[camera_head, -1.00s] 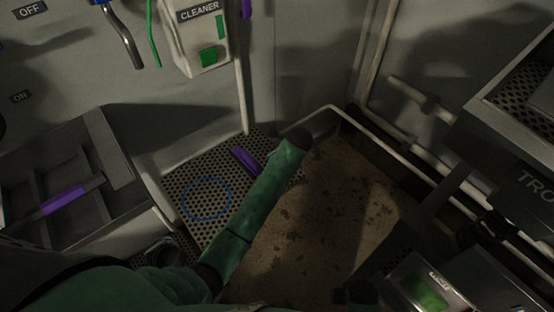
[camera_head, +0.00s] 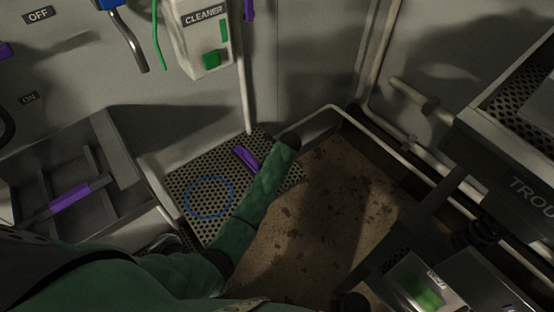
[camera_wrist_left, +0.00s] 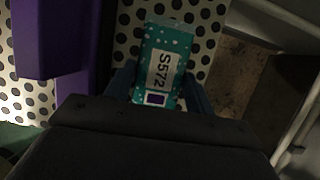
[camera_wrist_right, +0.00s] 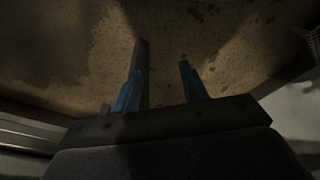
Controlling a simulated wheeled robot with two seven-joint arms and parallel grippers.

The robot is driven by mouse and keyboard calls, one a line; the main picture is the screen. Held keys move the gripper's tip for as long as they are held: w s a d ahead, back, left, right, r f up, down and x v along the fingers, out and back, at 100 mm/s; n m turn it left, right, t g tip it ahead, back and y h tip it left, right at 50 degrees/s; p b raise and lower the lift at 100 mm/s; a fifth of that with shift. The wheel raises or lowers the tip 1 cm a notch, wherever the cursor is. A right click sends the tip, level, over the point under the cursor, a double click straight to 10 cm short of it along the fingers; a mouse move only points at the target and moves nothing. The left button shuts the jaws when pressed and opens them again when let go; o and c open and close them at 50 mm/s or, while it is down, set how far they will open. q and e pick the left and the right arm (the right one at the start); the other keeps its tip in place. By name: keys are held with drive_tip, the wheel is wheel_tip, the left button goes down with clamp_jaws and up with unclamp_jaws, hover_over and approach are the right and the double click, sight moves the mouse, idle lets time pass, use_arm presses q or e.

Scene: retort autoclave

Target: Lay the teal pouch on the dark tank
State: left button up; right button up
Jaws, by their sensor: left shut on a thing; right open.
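The teal pouch (camera_wrist_left: 163,62), with white dots and a white label reading S572, shows in the left wrist view. My left gripper (camera_wrist_left: 160,88) is shut on it, one blue finger at each side, above a white surface with dark holes. In the head view my green left arm reaches over the perforated shelf's right side; its gripper and the pouch are hidden there. My right gripper (camera_wrist_right: 160,72) is open and empty above a brown, stained surface (camera_wrist_right: 215,35). I cannot tell for certain which thing is the dark tank.
The perforated shelf (camera_head: 183,188) carries a blue ring outline (camera_head: 209,198) and a purple bar (camera_head: 246,158). A grey divided bin (camera_head: 110,150) with a purple handle (camera_head: 69,197) is at left. The CLEANER dispenser (camera_head: 203,45) hangs on the wall. Pipes and a dark perforated tray (camera_head: 520,90) stand right.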

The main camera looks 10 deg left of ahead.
use_arm(q)
drive_tip(key=o, duration=1)
